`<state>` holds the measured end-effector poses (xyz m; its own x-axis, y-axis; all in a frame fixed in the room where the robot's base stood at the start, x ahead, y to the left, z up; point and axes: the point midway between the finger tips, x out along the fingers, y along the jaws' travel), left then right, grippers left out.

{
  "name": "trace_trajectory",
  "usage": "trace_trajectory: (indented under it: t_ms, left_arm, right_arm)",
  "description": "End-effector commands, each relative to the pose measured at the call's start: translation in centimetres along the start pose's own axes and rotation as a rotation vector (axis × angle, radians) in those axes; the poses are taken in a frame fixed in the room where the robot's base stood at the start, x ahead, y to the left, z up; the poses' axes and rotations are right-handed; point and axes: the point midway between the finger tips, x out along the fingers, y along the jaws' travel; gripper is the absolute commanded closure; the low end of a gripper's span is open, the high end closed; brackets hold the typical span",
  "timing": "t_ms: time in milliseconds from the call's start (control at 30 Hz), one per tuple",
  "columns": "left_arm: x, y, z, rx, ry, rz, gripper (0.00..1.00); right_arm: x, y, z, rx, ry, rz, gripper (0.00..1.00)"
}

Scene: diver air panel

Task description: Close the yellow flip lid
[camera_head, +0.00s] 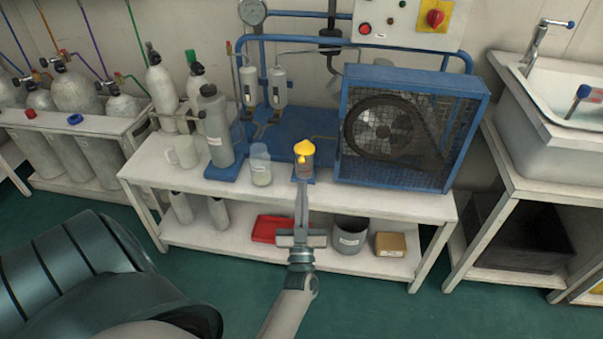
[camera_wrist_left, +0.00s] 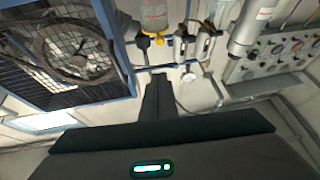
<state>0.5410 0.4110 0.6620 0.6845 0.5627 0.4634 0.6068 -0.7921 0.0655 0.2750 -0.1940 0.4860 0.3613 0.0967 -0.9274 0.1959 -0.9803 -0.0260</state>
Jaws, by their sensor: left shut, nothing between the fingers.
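In the left wrist view the yellow lid (camera_wrist_left: 143,40) shows by the container, beyond the fingertips. My left gripper (camera_head: 302,186) is shut and empty, its narrow fingers pointing at the container from the front, just below the lid. Its fingers also show in the left wrist view (camera_wrist_left: 159,80). Whether they touch the container is unclear. My right gripper is not in view.
A blue caged fan unit (camera_head: 408,128) stands close on the right. A red tray (camera_head: 272,229), a grey bucket (camera_head: 350,236) and a cardboard box (camera_head: 391,244) are on the lower shelf.

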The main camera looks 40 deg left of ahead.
Motion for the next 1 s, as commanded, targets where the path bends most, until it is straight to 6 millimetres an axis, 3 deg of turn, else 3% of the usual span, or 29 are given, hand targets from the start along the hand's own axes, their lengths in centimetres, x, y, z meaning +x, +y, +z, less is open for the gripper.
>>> trace_trajectory:
  t_ms: [633, 867, 1000]
  left_arm:
    - [-0.1, 0.5, 0.1, -0.003, -0.019, 0.029, 1.00]
    - [-1.1, 3.1, 1.1, -0.018, -0.128, 0.174, 1.00]
    - [-3.0, 5.5, 2.0, -0.024, -0.244, 0.307, 1.00]
  right_arm:
    - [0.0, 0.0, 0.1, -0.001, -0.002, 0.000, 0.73]
    - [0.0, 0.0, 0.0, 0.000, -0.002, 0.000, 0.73]
    - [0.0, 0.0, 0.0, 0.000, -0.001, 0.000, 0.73]
